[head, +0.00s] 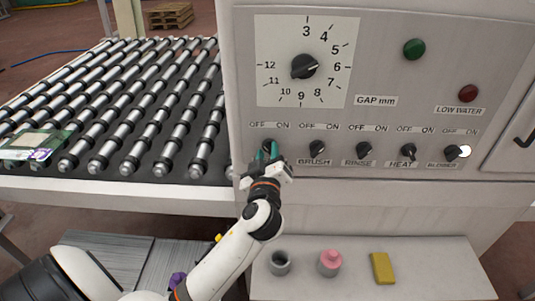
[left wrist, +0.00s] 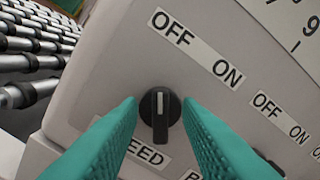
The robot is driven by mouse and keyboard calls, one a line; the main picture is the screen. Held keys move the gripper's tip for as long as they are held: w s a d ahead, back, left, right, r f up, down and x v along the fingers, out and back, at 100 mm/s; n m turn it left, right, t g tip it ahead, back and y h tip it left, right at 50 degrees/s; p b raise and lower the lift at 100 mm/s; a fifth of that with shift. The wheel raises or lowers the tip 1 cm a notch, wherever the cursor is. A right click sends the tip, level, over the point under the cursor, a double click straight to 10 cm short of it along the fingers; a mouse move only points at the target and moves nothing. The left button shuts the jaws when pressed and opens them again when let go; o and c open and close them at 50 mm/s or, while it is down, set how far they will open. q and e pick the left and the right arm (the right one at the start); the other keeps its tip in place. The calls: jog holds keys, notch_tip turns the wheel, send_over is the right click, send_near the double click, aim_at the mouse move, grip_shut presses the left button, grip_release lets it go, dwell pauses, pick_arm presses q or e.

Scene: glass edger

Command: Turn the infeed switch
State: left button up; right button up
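The infeed switch is a black rotary knob (left wrist: 160,108) with a white pointer line, in the left wrist view. It sits below an OFF ON label (left wrist: 197,47) and above a partly hidden label ending in "EED". Its pointer lies between OFF and ON as I see it, nearer OFF in direction. My left gripper (head: 268,150) is at the leftmost switch of the panel row in the head view. Its two green fingers stand open on either side of the knob; I cannot tell whether they touch it. My right gripper is not in view.
The brush (head: 317,149), rinse (head: 364,150), heat (head: 409,151) and blower (head: 453,153) knobs continue the row to the right. A gap dial (head: 304,67) is above. A roller conveyor (head: 125,110) lies left.

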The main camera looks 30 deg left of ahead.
pick_arm(q)
grip_shut()
